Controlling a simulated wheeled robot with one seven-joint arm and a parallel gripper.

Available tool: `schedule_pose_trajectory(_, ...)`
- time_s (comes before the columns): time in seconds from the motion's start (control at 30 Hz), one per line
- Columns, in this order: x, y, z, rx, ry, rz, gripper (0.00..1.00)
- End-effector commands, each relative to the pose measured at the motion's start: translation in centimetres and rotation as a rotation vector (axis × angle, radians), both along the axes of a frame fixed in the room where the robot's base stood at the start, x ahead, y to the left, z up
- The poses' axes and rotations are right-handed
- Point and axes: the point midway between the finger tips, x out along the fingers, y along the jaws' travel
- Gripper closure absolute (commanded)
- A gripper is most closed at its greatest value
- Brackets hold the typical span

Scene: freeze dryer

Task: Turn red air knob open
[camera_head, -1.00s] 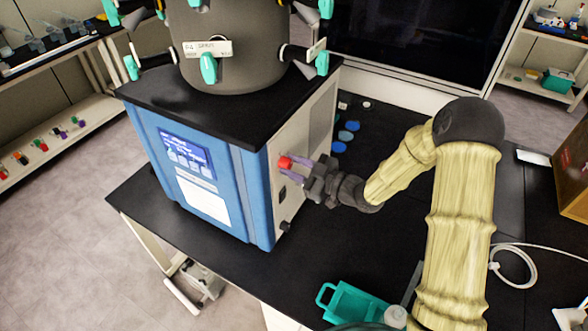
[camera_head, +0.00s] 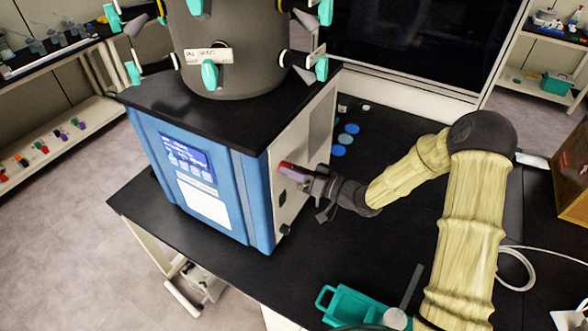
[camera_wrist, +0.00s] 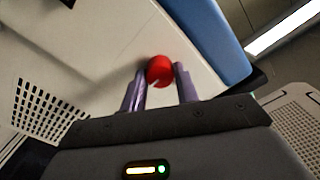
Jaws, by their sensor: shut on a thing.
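The red air knob (camera_head: 287,167) sits on the light side panel of the blue freeze dryer (camera_head: 215,185). In the wrist view the red knob (camera_wrist: 159,70) lies between the tips of my gripper's two purple fingers. My gripper (camera_head: 296,172) reaches the knob from the right and is shut on it. In the wrist view my gripper (camera_wrist: 160,82) has one finger on each side of the knob. In the head view the fingers hide part of the knob.
The freeze dryer stands on a black table (camera_head: 345,240). Several blue discs (camera_head: 345,139) lie behind my arm. A teal container (camera_head: 355,306) is at the front edge. A grey drum (camera_head: 230,45) with teal-handled valves stands on top of the dryer.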

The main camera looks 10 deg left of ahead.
Motion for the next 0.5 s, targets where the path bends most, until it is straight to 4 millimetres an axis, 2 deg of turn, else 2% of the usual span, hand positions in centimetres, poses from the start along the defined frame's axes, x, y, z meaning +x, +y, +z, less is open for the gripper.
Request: schedule_pose_trajectory(0.5,0.04,-0.08,-0.09,0.018,0.054,-0.002,0.92)
